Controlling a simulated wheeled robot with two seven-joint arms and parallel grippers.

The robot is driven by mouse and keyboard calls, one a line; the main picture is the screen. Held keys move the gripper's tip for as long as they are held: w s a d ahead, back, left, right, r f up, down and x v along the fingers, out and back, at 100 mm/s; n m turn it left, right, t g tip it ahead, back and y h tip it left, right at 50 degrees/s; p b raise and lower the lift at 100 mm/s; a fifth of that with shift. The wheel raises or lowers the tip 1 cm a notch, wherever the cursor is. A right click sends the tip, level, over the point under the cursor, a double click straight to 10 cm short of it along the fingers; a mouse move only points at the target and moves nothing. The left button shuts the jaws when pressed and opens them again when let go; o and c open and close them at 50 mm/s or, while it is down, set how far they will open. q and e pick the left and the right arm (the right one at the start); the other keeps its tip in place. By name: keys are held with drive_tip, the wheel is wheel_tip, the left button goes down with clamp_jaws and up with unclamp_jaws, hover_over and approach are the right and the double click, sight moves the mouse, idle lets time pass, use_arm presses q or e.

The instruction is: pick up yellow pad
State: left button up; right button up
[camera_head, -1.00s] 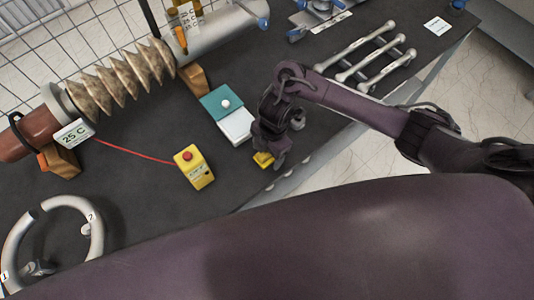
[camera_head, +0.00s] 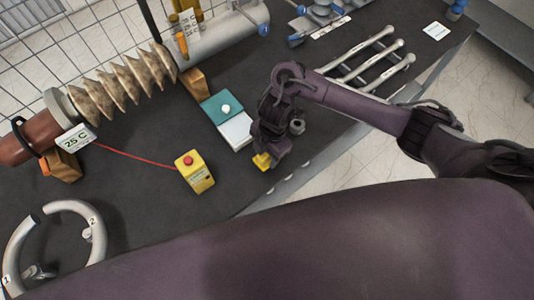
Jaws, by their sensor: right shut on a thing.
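The yellow pad (camera_head: 262,161) is a small yellow block near the front edge of the dark table, partly hidden by my right gripper. My right gripper (camera_head: 268,153) points down over it and is shut on it. I cannot tell whether the pad is clear of the table top. My left gripper does not show.
A yellow box with a red button (camera_head: 195,172) stands to the left. A teal and white case (camera_head: 234,128) lies just behind the gripper. A ribbed bushing (camera_head: 125,82) lies at the back left, a split grey ring (camera_head: 75,206) at the front left. Metal bars (camera_head: 385,62) lie at the right.

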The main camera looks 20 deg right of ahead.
wheel_tip(320, 180, up, 8)
drive_tip(key=p, duration=0.3)
drive_tip(key=shift+w+d, duration=0.15)
wheel_tip(320, 180, up, 10)
drive_tip(key=p, duration=0.1)
drive_tip(key=shift+s+r, duration=0.2)
drive_tip(key=shift+r, duration=0.05)
